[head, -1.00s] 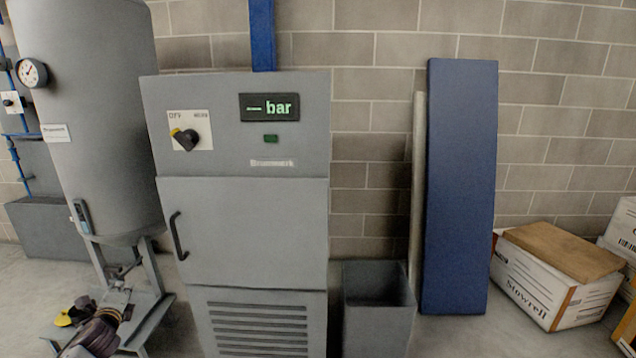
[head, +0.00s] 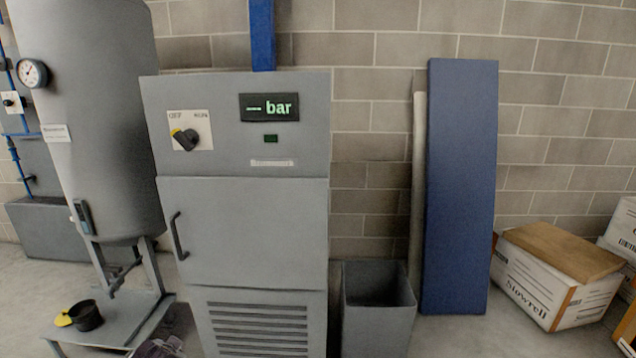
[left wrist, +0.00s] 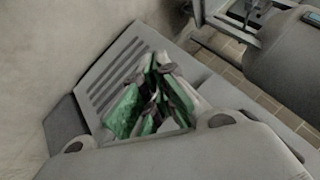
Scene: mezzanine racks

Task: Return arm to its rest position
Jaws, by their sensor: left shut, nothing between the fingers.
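My left gripper (left wrist: 157,78) shows in the left wrist view, with green pads on its dark fingers. It is shut and empty, with the grey cabinet's vented front behind it. In the head view only a dark piece of my left arm shows at the bottom edge, left of the grey cabinet (head: 245,230). My left gripper is apart from the cabinet's rotary knob (head: 186,139) and its door handle (head: 178,237). My right gripper is not in view.
A grey tank (head: 90,110) stands at left; a black cup (head: 87,316) and a yellow piece (head: 63,319) lie on its base plate. A grey bin (head: 378,325), a blue panel (head: 460,190) and a white box (head: 545,285) stand at right. The display (head: 269,107) reads "bar" after dashes.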

